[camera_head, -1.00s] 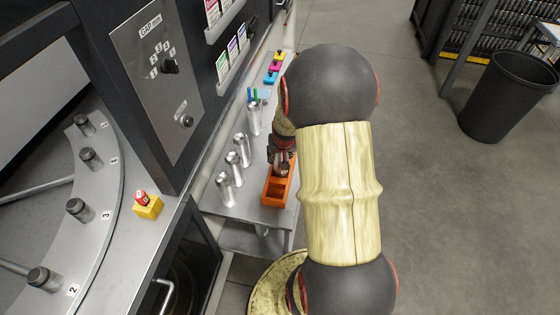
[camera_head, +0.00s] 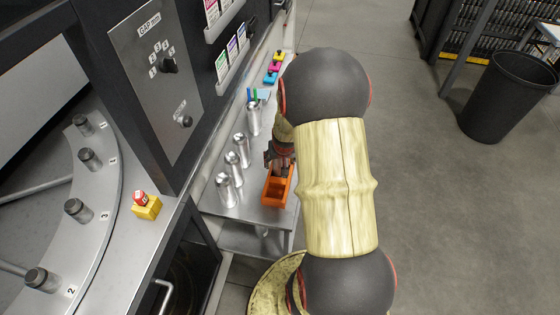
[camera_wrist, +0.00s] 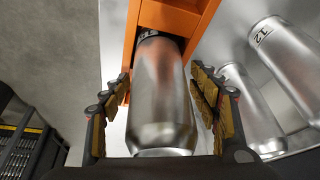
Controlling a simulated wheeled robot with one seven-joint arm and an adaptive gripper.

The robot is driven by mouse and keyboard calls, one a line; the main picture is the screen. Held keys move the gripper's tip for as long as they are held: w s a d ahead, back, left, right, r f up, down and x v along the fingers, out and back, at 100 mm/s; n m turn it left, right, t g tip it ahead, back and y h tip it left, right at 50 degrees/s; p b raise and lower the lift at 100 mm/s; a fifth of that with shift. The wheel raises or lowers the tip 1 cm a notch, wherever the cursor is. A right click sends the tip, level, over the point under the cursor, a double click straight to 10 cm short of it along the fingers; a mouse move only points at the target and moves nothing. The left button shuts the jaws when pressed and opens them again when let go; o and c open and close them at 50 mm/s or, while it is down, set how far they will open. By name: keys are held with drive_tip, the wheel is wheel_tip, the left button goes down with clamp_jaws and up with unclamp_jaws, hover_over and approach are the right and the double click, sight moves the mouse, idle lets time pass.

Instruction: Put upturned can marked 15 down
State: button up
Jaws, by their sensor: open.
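A bare silver can (camera_wrist: 162,95) stands between the fingers of my gripper (camera_wrist: 160,80) in the wrist view. My gripper is open, with one finger on each side of the can and gaps beside it. The can's far end is at the orange box (camera_wrist: 172,18), and a dark mark there is only partly visible, so I cannot read its number. In the head view my gripper (camera_head: 280,160) is at the far end of the orange box (camera_head: 267,200), and the can is mostly hidden there.
Several silver cans (camera_head: 224,190) stand in a row left of the box on the metal shelf (camera_head: 245,213). A machine panel (camera_head: 157,75) rises at the left. A black bin (camera_head: 507,97) stands on the floor at right.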

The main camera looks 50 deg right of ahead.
drive_tip(key=shift+r, duration=0.55)
drive_tip(key=p+v, duration=0.2)
drive_tip(key=v, duration=0.9)
drive_tip(key=w+a+r+n+t+y, duration=0.15)
drive_tip(key=a+r+n, duration=0.25)
drive_tip(key=a+r, duration=1.1)
drive_tip(key=s+a+r+n, duration=0.2)
drive_tip(key=s+a+r, duration=0.1)
drive_tip(key=a, duration=0.5)
drive_tip(key=s+a+r+n+y, duration=0.1)
drive_tip(key=s+a+r+n, duration=0.1)
drive_tip(key=s+a, duration=0.4)
drive_tip(key=a+r, duration=0.1)
drive_tip(key=a, duration=0.1)
drive_tip(key=shift+s+a+n, duration=0.2)
drive_tip(key=shift+a+n, duration=0.1)
drive_tip(key=shift+n, duration=0.1)
drive_tip(key=shift+t+y+b, duration=0.25)
drive_tip(key=shift+b, duration=0.05)
